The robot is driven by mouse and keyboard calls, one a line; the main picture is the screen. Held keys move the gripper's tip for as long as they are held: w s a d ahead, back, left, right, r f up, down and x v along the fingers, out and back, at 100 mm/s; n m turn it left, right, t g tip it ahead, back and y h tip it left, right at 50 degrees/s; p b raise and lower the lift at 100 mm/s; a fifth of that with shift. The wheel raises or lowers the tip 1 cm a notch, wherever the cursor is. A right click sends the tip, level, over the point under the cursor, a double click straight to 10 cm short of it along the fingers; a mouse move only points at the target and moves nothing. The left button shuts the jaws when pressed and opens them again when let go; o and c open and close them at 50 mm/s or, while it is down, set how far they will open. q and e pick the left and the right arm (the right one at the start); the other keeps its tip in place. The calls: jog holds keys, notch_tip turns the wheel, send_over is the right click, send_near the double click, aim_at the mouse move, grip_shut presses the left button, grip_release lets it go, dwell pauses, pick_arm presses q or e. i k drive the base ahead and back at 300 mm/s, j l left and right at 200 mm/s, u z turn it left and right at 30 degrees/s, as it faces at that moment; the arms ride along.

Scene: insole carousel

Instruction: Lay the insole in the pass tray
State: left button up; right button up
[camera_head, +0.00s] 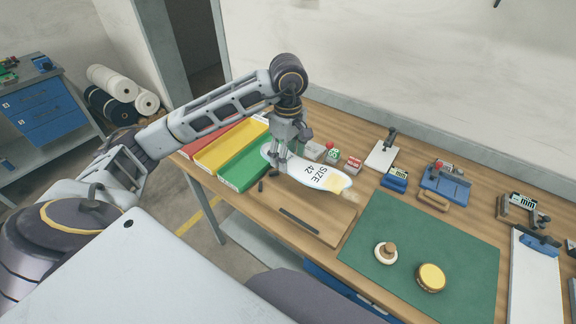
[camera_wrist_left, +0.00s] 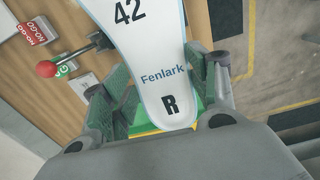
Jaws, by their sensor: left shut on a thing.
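My left gripper (camera_head: 284,150) is shut on the white insole (camera_head: 318,174), gripping it near the heel and holding it above the bench. The insole's printed face is up, reading SIZE 42; its toe points right in the head view. In the left wrist view the insole (camera_wrist_left: 150,45) runs between the fingers and shows "Fenlark" and "R". Three trays stand side by side at the bench's left end: green (camera_head: 240,172), yellow (camera_head: 221,150) and red (camera_head: 196,139). The green one is closest to the gripper. I cannot read which is the pass tray. My right gripper is out of view.
A wooden board with a dark strip (camera_head: 299,221) lies below the insole. Red and green GO/NO-GO blocks (camera_head: 354,164) and a gauge on a white plate (camera_head: 383,153) stand behind. A green mat (camera_head: 437,238) holds two round items, to the right.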

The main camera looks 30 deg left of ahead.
aim_at(259, 160)
jog(key=k, duration=1)
